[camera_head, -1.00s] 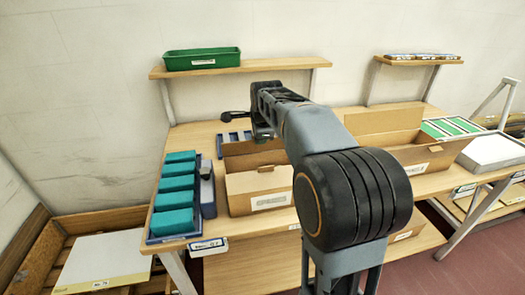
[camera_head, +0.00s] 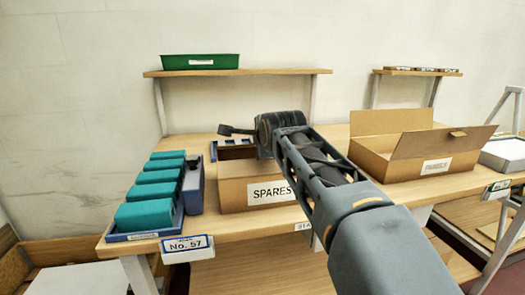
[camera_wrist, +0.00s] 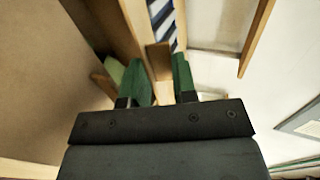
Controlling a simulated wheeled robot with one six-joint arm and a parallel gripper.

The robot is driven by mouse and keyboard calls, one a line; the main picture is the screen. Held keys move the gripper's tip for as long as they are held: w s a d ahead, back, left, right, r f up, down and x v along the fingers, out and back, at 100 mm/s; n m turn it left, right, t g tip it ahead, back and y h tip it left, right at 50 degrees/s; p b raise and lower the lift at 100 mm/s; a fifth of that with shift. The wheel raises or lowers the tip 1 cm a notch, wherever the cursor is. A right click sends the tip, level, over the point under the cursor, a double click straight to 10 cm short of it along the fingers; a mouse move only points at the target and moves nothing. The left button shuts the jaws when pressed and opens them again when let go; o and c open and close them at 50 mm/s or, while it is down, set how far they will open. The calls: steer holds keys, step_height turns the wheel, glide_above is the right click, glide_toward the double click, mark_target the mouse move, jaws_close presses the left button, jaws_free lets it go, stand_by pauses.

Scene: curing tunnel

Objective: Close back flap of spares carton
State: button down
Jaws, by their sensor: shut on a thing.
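The spares carton (camera_head: 235,195) is a tan cardboard box on the bench, with a SPARES label on its front. Its back edge (camera_head: 235,153) shows as a narrow tan strip; my arm covers its right side. In the wrist view, my gripper's green fingers (camera_wrist: 159,72) are on either side of a tan cardboard piece (camera_wrist: 158,58), which looks like the flap. My gripper is shut on it. In the head view the fingertips are hidden behind my arm, above the carton's back. The flap's exact angle cannot be told.
Teal boxes (camera_head: 156,190) stand in a blue tray left of the carton. A second open carton (camera_head: 405,160) with raised flaps stands to the right. A shelf (camera_head: 240,73) with a green bin (camera_head: 200,62) hangs behind. A blue rack (camera_head: 218,155) lies behind the carton.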

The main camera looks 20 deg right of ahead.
steer(key=shift+s+f+b, duration=0.1)
steer(key=shift+f+b, duration=0.1)
steer(key=shift+b, duration=0.2)
steer(key=c, duration=1.1)
jaws_free()
steer(key=shift+o, duration=0.7)
steer(key=shift+f, duration=0.1)
steer(key=shift+p, duration=0.3)
